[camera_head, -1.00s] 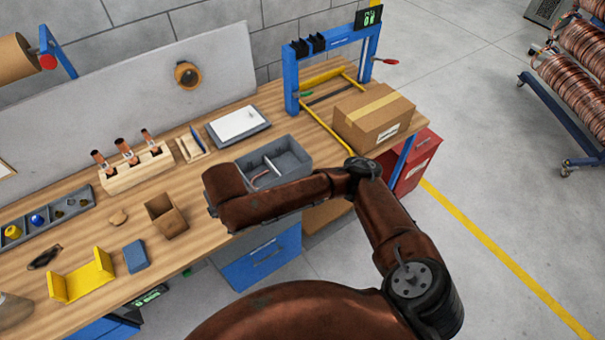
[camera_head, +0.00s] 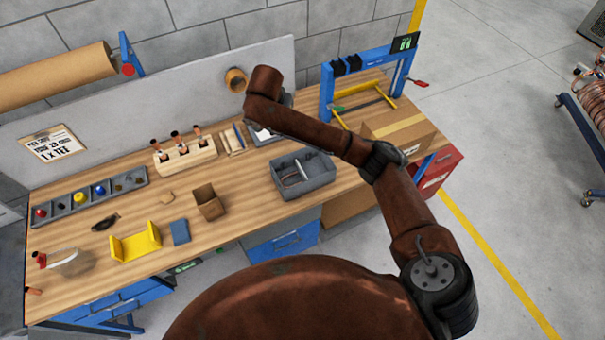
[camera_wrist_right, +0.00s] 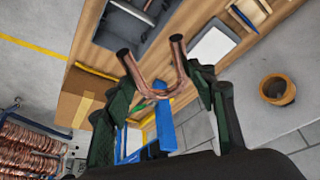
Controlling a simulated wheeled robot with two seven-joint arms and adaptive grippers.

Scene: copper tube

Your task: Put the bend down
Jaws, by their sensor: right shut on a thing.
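The copper bend (camera_wrist_right: 152,88), a U-shaped tube with dark ends, is held in my right gripper (camera_wrist_right: 160,82) in the right wrist view. The gripper's dark green fingers are shut on it, one on each side. It is in the air; the bench lies beyond it. In the head view my right arm reaches over the back of the bench, and its gripper and the bend are hidden behind the wrist. A grey divided bin (camera_head: 320,182) stands on the bench with a thin copper-coloured piece inside. My left gripper is not in view.
A white-topped pad (camera_head: 262,138) lies near the back panel. A wooden rack (camera_head: 187,158), small brown box (camera_head: 209,203) and yellow bracket (camera_head: 135,243) stand to the left. A blue frame (camera_head: 328,92) and cardboard box (camera_head: 405,135) stand at the right. Bare bench lies left of the bin.

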